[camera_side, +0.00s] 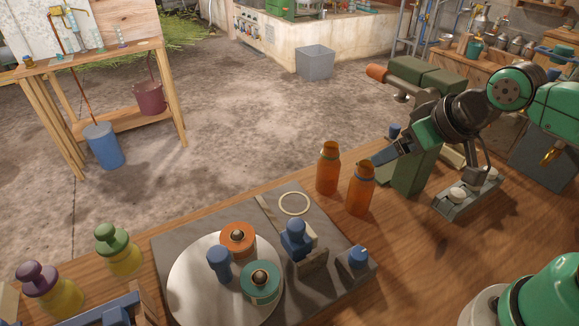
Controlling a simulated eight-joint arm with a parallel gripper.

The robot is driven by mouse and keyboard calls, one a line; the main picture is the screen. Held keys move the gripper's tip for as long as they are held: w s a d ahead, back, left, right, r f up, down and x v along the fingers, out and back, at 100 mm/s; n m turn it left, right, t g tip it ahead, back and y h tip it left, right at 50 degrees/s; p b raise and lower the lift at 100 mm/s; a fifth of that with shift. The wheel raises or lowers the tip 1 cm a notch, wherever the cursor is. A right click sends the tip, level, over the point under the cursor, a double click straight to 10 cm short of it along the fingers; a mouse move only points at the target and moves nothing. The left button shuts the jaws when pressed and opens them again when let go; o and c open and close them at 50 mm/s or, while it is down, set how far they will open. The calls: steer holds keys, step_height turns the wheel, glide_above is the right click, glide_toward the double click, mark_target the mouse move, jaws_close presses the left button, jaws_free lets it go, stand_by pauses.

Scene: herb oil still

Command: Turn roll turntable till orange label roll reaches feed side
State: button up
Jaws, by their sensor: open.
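The roll turntable (188,282) is a pale round disc on a dark grey base plate (168,250) at the front of the bench. The orange label roll (237,241) sits at the disc's far edge, and a teal roll (261,284) sits at its right. A blue upright peg (219,264) stands on the disc left of them. A pale ring mark (293,204) lies on the plate beyond the disc. My gripper (376,158) is open, up and right of the turntable, near the orange bottles and apart from the disc. Its fingertips show only small.
A blue post (296,240) and a blue knob (358,257) are right of the disc. Yellow jars with green (119,250) and purple (52,291) lids stand left.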

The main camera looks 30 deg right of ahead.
steer(key=shift+w+a+r, duration=0.2)
steer(key=shift+a, duration=0.15)
steer(key=shift+c, duration=0.6)
steer(key=n+g, duration=0.6)
steer(key=g, duration=0.1)
glide_above(218, 253)
steer(key=shift+d+f, duration=0.2)
steer(key=shift+f, duration=0.7)
steer(key=shift+a+f, duration=0.25)
steer(key=shift+f, duration=2.65)
jaws_close()
